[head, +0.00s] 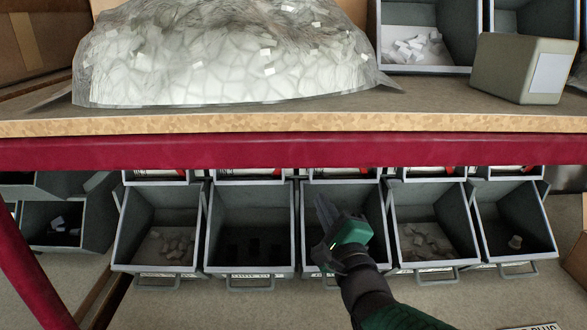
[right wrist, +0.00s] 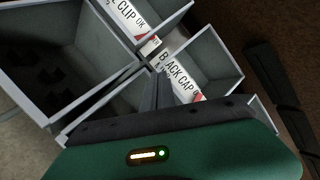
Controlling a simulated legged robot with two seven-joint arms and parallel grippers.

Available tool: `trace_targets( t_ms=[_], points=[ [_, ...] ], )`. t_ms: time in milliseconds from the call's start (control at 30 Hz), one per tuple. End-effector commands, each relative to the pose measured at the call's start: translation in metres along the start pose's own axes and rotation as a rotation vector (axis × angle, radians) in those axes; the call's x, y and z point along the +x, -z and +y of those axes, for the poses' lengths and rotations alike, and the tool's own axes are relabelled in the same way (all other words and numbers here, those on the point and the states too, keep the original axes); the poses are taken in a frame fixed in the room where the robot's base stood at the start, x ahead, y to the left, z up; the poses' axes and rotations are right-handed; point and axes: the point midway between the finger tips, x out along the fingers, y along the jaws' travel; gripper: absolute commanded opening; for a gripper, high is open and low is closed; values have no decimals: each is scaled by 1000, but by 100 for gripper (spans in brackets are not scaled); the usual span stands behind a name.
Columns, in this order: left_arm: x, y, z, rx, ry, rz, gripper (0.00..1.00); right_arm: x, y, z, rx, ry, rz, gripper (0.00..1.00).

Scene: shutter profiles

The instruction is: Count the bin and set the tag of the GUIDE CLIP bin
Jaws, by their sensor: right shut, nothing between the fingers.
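A white label ending in "E CLIP OK" (right wrist: 127,14) shows at the top of the right wrist view; its first letters are cut off. My right gripper (head: 320,203) is shut and empty, over the middle bin (head: 341,272) of the lower row in the head view. In the right wrist view its fingers (right wrist: 158,82) point toward the labels, just below the black cap one. I cannot tell if they touch anything. My left gripper is not in view.
Lower bins hold pale pieces (head: 172,246), dark pieces (head: 252,248) and more pale pieces (head: 425,243). Red-and-white labels (head: 250,173) show behind them, under a red shelf beam (head: 290,152). Above stand a wrapped heap (head: 220,60) and a beige box (head: 500,68).

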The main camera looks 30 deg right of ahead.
Motion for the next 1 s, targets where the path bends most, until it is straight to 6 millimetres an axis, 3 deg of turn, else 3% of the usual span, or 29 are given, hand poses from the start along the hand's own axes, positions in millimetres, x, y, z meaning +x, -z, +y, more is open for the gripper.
trace_targets(
  t_ms=[167, 300, 367, 667, 800, 1000],
  points=[
    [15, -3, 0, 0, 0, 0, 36, 8, 5, 6, 0, 0, 1, 0],
    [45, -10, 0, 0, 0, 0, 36, 26, 7, 11, 0, 1, -1, 0],
    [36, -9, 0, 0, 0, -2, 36, 40, 3, 3, -2, -4, 3, 0],
    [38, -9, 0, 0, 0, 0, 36, 106, 3, 3, 0, -4, 3, 0],
    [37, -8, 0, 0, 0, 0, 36, 108, -24, 0, 2, -2, -1, 0],
    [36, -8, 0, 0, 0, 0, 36, 111, -36, 1, 1, -3, 2, 0]
  ],
)
